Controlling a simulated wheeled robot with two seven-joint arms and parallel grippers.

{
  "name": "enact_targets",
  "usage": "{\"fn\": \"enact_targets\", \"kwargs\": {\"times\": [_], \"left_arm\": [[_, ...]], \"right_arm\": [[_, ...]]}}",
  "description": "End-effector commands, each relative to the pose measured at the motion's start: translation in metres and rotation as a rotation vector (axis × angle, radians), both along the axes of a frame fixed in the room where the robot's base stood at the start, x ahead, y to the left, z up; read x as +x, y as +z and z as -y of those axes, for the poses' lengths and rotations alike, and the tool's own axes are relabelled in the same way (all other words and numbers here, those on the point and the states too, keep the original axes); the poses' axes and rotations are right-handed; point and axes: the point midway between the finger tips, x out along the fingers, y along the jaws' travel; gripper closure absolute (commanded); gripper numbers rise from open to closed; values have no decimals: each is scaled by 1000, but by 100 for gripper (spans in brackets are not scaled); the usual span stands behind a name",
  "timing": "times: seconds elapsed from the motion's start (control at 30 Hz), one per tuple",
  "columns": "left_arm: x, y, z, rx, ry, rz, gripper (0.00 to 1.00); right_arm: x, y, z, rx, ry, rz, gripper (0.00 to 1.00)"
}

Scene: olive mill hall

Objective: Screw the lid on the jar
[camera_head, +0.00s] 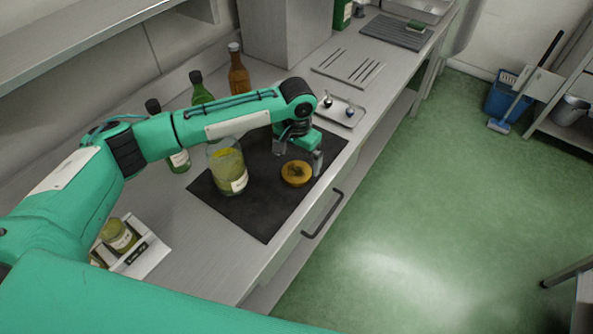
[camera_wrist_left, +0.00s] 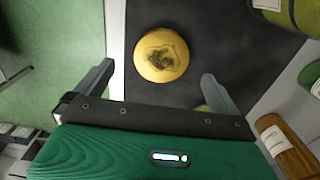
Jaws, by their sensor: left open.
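The glass jar (camera_head: 228,172) stands upright on a dark mat (camera_head: 262,215), with yellow-green contents and a pale label. Its top shows no lid. The round yellow lid (camera_head: 296,174) lies on the mat to the right of the jar, apart from it. My left gripper (camera_head: 298,157) is open above the lid, fingers pointing down, empty. In the left wrist view the lid (camera_wrist_left: 161,55) sits just beyond and between the open fingertips (camera_wrist_left: 158,70), and part of the jar (camera_wrist_left: 285,12) shows at the top right. My right gripper is not in view.
Several bottles stand behind the mat, including a brown one (camera_head: 238,72) and a green one (camera_head: 200,90). A small tray with knobs (camera_head: 341,111) lies beyond the mat. A white holder (camera_head: 145,255) with jars is at the front left. A drawer handle (camera_head: 323,215) juts from the counter's edge.

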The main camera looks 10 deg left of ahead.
Motion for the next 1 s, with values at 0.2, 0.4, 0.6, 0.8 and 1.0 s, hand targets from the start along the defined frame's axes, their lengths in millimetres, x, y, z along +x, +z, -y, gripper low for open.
{"fn": "enact_targets", "kwargs": {"times": [0.2,0.4,0.6,0.8,1.0], "left_arm": [[0,-3,0,-1,0,-1,0],[3,-30,-2,2,0,-2,0],[3,-51,-2,1,0,-1,0],[3,-52,-2,0,0,0,0],[3,-52,-2,0,0,0,12]], "right_arm": [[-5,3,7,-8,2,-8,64],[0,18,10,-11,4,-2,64],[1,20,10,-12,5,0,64],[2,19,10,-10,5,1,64],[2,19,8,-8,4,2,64]]}}
